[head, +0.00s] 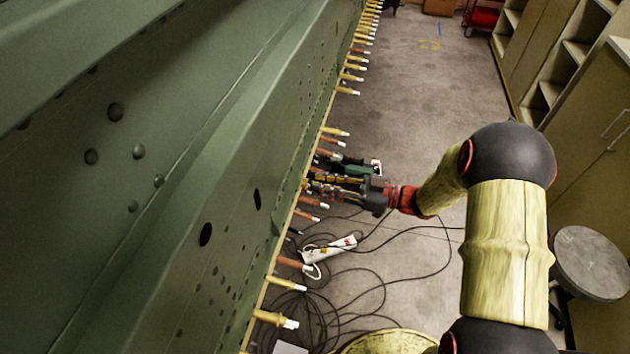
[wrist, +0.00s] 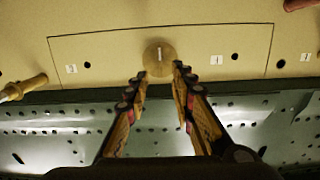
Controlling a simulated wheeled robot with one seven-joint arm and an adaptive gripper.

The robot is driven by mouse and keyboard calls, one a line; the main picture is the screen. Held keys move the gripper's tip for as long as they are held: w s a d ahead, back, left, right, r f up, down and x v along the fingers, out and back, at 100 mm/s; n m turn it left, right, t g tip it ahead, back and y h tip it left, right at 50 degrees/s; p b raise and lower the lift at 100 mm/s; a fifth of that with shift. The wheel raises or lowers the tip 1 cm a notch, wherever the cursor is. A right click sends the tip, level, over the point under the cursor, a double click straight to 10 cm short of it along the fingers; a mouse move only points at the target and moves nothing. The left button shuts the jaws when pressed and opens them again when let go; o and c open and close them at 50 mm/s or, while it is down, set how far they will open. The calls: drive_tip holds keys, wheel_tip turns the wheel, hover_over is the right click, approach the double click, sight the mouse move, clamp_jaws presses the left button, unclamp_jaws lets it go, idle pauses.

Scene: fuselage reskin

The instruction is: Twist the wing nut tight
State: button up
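In the wrist view a round tan fastener with a pale upright bar across its middle (wrist: 159,56), seen end-on, appears to be the wing nut. It sits on a tan panel (wrist: 110,50) inside a thin dark rectangular outline. My gripper (wrist: 161,72) is open, with its two fingertips just below the fastener, one towards each side. The gap between the fingers looks empty, and I cannot tell whether either tip touches it. In the head view my gripper (head: 325,183) reaches left to the panel edge. There I cannot pick out this fastener among the fingers and neighbouring pins.
Several copper and yellow pins (head: 283,283) stick out along the edge of the green fuselage (head: 200,150). Another pin (wrist: 25,87) shows at left in the wrist view. Cables and a white power strip (head: 328,249) lie on the floor. A round stool (head: 592,262) and cabinets stand right.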

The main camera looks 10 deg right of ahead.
drive_tip(key=v, duration=0.9)
